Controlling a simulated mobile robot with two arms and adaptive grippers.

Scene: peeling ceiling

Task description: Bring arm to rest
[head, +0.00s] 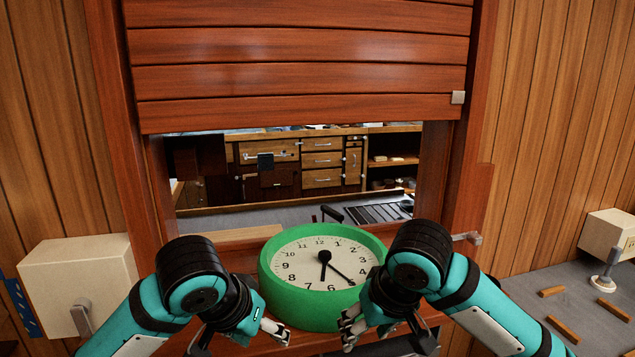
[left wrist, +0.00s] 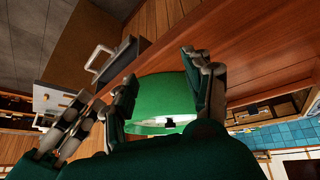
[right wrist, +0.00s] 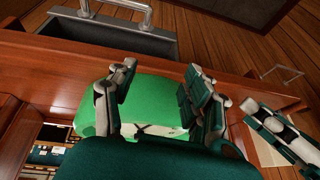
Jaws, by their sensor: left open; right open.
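A green round clock (head: 322,265) with a cream face lies face up, slightly tilted toward me, on the wooden ledge of the hatch. My left gripper (head: 272,333) is at the clock's front left side, open. My right gripper (head: 350,328) is at the front right side, open. The clock's green rim also shows between the fingers in the left wrist view (left wrist: 165,97) and in the right wrist view (right wrist: 153,103). I cannot tell whether any finger touches the rim. The clock's underside is hidden.
A red-brown slatted shutter (head: 300,50) hangs above the opening. A cream box (head: 78,283) stands at the left and another (head: 609,236) at the right. Small wooden blocks (head: 563,330) lie on a grey surface at the right. Drawers (head: 322,160) show beyond the opening.

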